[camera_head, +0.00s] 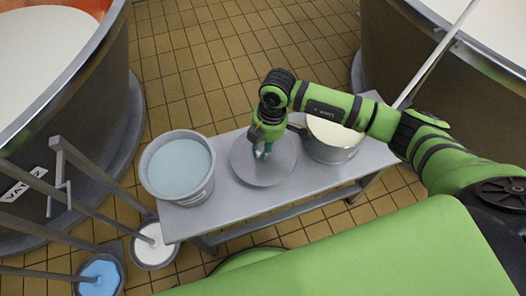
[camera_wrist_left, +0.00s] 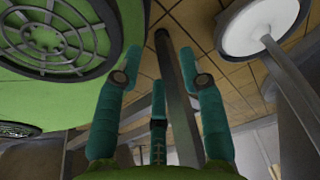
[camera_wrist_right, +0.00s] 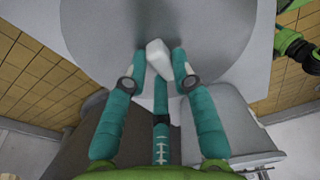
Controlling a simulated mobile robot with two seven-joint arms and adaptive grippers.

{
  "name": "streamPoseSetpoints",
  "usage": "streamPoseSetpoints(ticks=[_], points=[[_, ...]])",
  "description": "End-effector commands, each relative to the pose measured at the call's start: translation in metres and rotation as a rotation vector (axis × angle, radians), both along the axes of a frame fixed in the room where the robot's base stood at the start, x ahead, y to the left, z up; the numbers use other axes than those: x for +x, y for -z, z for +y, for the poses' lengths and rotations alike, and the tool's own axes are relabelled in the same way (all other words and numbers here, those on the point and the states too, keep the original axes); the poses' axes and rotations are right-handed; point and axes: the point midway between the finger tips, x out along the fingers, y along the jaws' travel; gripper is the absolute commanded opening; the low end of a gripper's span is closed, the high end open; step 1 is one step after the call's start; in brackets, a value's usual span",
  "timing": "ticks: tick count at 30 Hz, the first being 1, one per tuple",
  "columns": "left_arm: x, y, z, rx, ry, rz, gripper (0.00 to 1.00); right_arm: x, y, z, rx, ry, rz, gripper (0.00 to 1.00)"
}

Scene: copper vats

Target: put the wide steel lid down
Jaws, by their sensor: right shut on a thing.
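The wide steel lid (camera_head: 262,177) is a flat grey disc over the middle of the bench, between the bucket and the pot. It looks level; I cannot tell whether it rests on the bench top or hangs just above. My right gripper (camera_head: 263,152) is above its centre. In the right wrist view the lid (camera_wrist_right: 110,25) fills the upper middle, and my right gripper (camera_wrist_right: 160,70) is shut on its pale knob (camera_wrist_right: 156,60). My left gripper (camera_wrist_left: 160,65) shows only in its wrist view, fingers apart and nothing between them.
The grey bench (camera_head: 205,215) carries a bucket of pale blue liquid (camera_head: 178,165) at left and a steel pot with cream contents (camera_head: 333,140) at right. Two floor buckets (camera_head: 153,245) (camera_head: 100,275) stand at lower left. Large vats flank the bench.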

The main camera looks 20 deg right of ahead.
Motion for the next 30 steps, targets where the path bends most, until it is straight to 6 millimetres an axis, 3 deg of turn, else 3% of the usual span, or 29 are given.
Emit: streamPoseSetpoints(ticks=[7,19,20,21,30], points=[[0.005,0.003,-0.006,-0.008,-0.002,-0.010,0.40,-0.001,0.033,0.000,0.000,0.000,0.003,0.00],[0.010,0.003,-0.006,-0.009,-0.001,-0.020,0.40,-0.001,0.039,0.000,0.000,-0.002,0.001,0.00],[0.011,0.003,-0.006,-0.010,-0.001,-0.021,0.40,0.000,0.038,0.000,0.000,-0.002,0.001,0.38],[0.011,0.002,-0.006,-0.009,-0.001,-0.023,0.40,0.000,0.038,0.000,0.000,-0.002,0.001,0.50],[0.013,0.002,0.003,0.002,0.002,-0.025,0.40,-0.001,0.037,0.000,0.000,-0.002,0.001,0.50]])
